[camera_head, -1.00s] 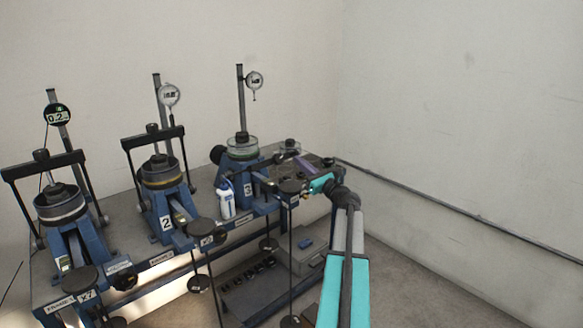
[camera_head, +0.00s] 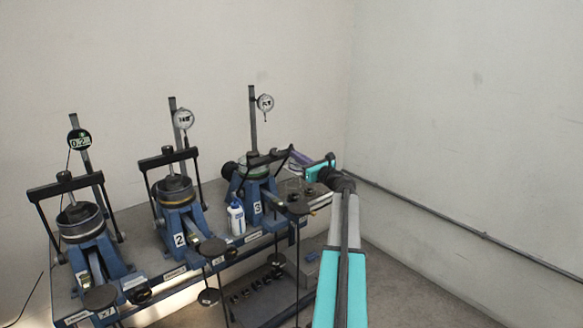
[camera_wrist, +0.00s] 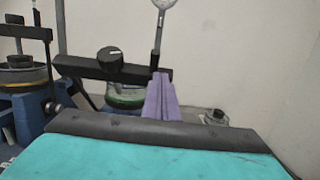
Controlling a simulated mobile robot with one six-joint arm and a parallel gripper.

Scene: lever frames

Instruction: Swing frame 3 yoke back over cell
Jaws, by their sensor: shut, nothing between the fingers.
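Frame 3 (camera_head: 253,200) is the rightmost blue frame on the bench, with a "3" label. Its yoke (camera_head: 268,158) is a black crossbar, seen raised at the level of the cell top; the bar and its round knob (camera_wrist: 110,61) show in the wrist view. The cell (camera_head: 258,172) has a clear top and green ring; it also shows behind and below the bar in the wrist view (camera_wrist: 126,101). My gripper (camera_head: 295,156) has purple fingers, shut and empty. The fingers (camera_wrist: 160,93) overlap the bar's right end; I cannot tell whether they touch it.
A dial gauge (camera_head: 265,103) on a post stands behind frame 3. A white bottle (camera_head: 236,218) stands between frames 2 and 3. Frame 2 (camera_head: 174,207) and frame 1 (camera_head: 85,255) stand to the left with yokes upright. A small clear dish (camera_wrist: 215,119) sits at the right.

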